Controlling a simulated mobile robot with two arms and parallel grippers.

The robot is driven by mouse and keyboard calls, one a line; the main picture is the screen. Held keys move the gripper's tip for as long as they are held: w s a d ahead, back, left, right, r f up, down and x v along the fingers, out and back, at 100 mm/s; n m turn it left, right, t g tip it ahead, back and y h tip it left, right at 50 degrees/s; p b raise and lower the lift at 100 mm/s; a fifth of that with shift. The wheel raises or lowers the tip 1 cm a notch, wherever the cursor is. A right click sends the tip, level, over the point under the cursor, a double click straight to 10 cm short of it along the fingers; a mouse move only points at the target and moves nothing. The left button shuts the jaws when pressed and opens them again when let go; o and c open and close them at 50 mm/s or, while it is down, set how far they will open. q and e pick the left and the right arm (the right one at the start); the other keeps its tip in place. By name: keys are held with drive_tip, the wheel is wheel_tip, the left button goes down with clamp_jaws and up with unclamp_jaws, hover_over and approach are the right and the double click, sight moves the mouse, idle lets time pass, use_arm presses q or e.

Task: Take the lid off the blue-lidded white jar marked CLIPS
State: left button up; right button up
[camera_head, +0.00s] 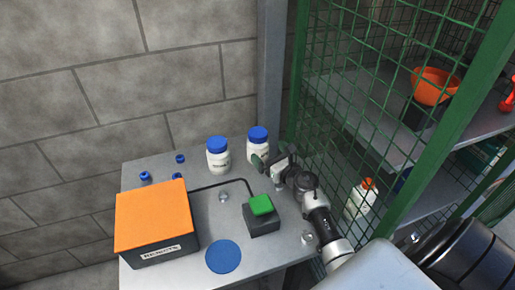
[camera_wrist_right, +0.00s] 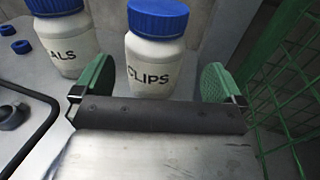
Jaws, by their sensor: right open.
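The white CLIPS jar (camera_head: 263,153) with its blue lid (camera_head: 258,133) stands upright at the back right of the grey table. In the right wrist view, the CLIPS jar (camera_wrist_right: 153,66) has its blue lid (camera_wrist_right: 157,17) on and stands beyond the open fingers, roughly between them. My right gripper (camera_head: 267,162) has green finger pads and is open and empty, low in front of this jar. The gripper also shows in the wrist view (camera_wrist_right: 157,82). No contact with the jar is visible. My left gripper is not in view.
A second blue-lidded white jar (camera_head: 218,160) stands just left, its label ending in ALS. A dark box with a green button (camera_head: 261,205), an orange-topped box (camera_head: 152,217), a blue disc (camera_head: 223,257) and small blue parts are on the table (camera_head: 205,215). Green mesh (camera_head: 345,105) stands right.

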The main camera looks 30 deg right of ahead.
sight(264, 149)
drive_tip(key=w, duration=0.4)
drive_tip(key=shift+w+a+r, duration=0.3)
drive_tip(key=shift+a, duration=0.1)
drive_tip(key=shift+w, duration=0.2)
drive_tip(key=shift+c, duration=0.3)
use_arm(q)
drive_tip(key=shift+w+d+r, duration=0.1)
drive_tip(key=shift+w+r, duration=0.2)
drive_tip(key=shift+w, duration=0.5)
use_arm(e)
drive_tip(key=c, duration=1)
